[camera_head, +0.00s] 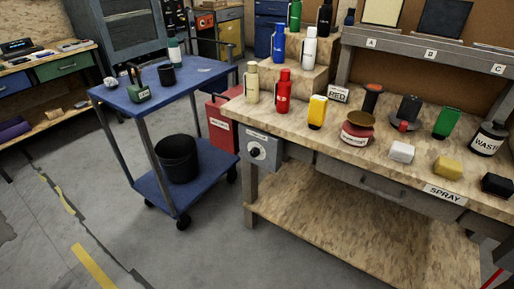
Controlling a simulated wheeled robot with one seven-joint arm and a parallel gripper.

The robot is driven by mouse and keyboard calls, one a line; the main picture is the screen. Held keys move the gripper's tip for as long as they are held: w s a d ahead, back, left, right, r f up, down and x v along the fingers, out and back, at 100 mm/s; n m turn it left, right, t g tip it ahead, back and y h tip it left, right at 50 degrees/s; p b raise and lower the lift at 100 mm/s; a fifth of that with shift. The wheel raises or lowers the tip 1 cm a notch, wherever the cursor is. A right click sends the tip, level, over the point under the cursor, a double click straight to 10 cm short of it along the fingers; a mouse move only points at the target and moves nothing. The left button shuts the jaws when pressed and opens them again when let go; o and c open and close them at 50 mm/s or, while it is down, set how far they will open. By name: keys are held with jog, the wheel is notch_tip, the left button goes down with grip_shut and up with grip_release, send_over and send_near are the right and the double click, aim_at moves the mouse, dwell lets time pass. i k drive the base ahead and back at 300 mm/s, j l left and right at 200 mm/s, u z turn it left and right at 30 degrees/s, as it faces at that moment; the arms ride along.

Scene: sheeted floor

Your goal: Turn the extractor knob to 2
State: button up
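A grey control box (262,146) is mounted under the top of the wooden workbench, at its left front corner. A round dark knob (255,153) sits on the box's front face. A small label shows above the knob, but its text and the numbers around the knob are too small to read. I cannot tell which setting the knob points to. My gripper and arm are not in view.
A blue trolley (208,166) with a black bucket (177,158) stands left of the bench. A red container (222,124) stands between them. Bottles, jars and blocks crowd the wooden bench top (372,158). The grey floor (215,245) in front is clear.

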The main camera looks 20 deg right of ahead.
aim_at(255, 152)
jog(key=i+j+u, duration=0.1)
jog(key=i+j, duration=0.95)
jog(key=i, duration=0.1)
